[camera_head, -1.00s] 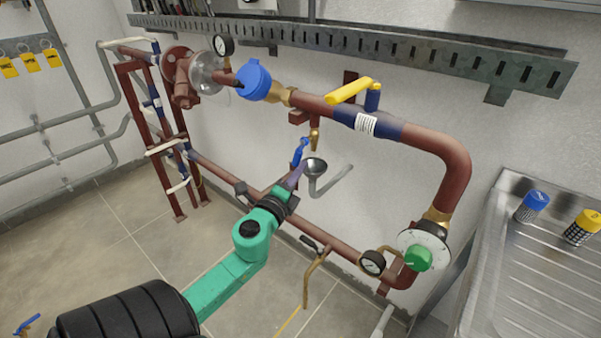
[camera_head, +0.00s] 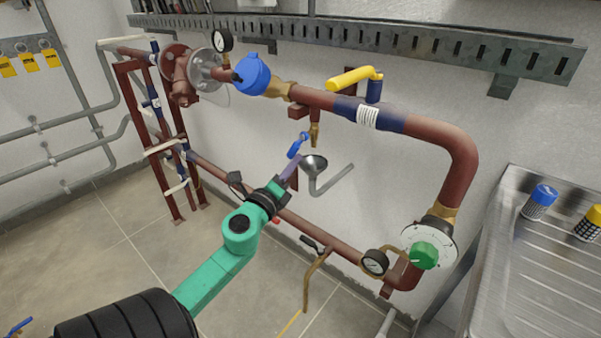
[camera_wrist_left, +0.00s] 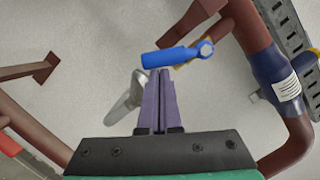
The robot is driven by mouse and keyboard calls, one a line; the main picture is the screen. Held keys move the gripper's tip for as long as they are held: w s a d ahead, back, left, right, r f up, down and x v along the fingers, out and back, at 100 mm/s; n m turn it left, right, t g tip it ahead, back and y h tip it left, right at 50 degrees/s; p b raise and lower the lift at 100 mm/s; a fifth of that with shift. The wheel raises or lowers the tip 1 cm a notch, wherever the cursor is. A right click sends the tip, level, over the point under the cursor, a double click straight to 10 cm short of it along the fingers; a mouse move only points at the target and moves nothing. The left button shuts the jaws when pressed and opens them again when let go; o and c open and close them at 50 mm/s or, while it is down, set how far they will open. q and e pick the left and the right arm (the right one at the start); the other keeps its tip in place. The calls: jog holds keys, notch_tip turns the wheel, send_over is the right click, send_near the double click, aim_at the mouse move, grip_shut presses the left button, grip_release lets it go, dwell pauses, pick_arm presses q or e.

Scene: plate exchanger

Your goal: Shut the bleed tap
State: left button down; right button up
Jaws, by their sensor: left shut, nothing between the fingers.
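The bleed tap is a small brass tap (camera_head: 314,135) with a blue lever (camera_head: 298,146), hanging under the upper red-brown pipe. The lever slants down to the left from its pivot. In the left wrist view the lever (camera_wrist_left: 170,57) lies across, just beyond the fingertips, with its pivot to the right. My left gripper (camera_head: 293,172) is shut and empty, its purple fingers pressed together, just below the lever. In the left wrist view the fingers (camera_wrist_left: 160,74) point at the lever. I cannot tell if they touch it. My right gripper is not in view.
A metal funnel (camera_head: 313,163) with a drain pipe stands right beside my fingers, under the tap. A yellow lever (camera_head: 350,78) sits on the upper pipe. The lower pipe (camera_head: 335,246) runs behind my left gripper. A steel sink (camera_head: 530,270) is at the right.

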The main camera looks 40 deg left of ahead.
pick_arm(q)
jog(key=a+m+b, duration=0.1)
jog(key=m+b, duration=0.1)
jog(key=m, duration=0.1)
jog(key=shift+a+t+h, duration=0.3)
jog(key=shift+a+t, duration=0.1)
jog(key=shift+a+r+m+t+h+b, duration=0.15)
jog(key=shift+a+r+m+h+b, duration=0.45)
jog(key=shift+m+b, duration=0.9)
jog(key=shift+a+r+m+t+h+b, duration=0.2)
jog(key=shift+a+r+m+h+b, duration=0.55)
jog(key=shift+m, duration=1.35)
jog(key=shift+a+r+m+t+h+b, duration=0.15)
jog(key=shift+a+r+m+h+b, duration=0.3)
jog(key=shift+m+b, duration=1.1)
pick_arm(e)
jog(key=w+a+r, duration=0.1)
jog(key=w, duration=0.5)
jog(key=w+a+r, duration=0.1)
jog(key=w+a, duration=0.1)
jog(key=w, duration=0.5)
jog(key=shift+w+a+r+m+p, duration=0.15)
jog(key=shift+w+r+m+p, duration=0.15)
pick_arm(q)
jog(key=shift+d+m, duration=0.1)
jog(key=shift+m, duration=0.15)
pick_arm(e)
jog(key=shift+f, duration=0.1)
